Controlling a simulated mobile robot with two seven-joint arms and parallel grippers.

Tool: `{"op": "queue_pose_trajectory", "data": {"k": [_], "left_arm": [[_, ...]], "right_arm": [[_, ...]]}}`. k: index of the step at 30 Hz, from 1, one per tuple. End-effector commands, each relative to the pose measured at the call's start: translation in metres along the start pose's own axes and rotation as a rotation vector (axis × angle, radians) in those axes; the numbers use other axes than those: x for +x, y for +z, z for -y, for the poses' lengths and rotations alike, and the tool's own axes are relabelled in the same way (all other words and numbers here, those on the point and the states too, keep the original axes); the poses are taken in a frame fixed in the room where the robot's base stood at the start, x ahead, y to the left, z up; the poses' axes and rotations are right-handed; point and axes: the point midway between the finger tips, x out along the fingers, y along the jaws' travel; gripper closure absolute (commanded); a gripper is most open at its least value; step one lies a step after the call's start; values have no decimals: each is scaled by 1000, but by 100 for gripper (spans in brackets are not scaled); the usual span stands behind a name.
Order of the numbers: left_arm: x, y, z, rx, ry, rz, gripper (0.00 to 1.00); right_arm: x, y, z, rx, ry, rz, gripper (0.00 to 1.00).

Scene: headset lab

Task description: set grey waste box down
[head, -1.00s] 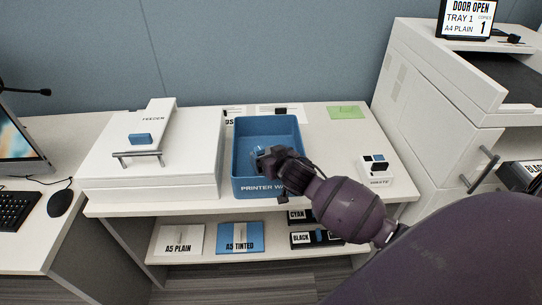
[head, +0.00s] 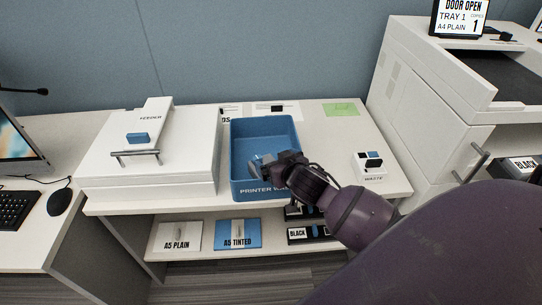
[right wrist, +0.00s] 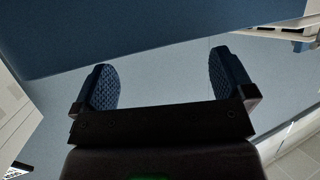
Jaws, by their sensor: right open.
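A small light grey-white box labelled "WASTE" (head: 372,178), with dark and blue parts on its top, stands upright on the table at the right. A blue open bin labelled "PRINTER WASTE" (head: 262,129) (label partly hidden) stands at the middle of the table. My right gripper (head: 256,166) is over the front part of this bin, apart from the "WASTE" box. In the right wrist view its two blue ribbed fingers (right wrist: 160,88) are wide apart with nothing between them. My arm hides the bin's front right corner. My left gripper is not in view.
A white feeder unit (head: 150,176) stands left of the bin. A green sheet (head: 341,109) lies at the back right. A white printer (head: 425,100) stands at the right. Paper packs (head: 238,235) and cartridge boxes (head: 305,236) are on the lower shelf.

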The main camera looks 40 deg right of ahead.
Motion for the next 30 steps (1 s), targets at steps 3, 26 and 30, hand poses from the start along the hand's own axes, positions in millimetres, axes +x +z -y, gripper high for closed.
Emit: {"op": "queue_pose_trajectory", "data": {"k": [3, 26, 30], "left_arm": [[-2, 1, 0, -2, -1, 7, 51], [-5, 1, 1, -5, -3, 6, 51], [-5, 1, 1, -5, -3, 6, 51]], "right_arm": [[-22, -2, 0, 3, 0, -3, 0], [-125, 164, 27, -122, -120, 172, 0], [-150, 197, 34, -152, -134, 192, 0]]}}
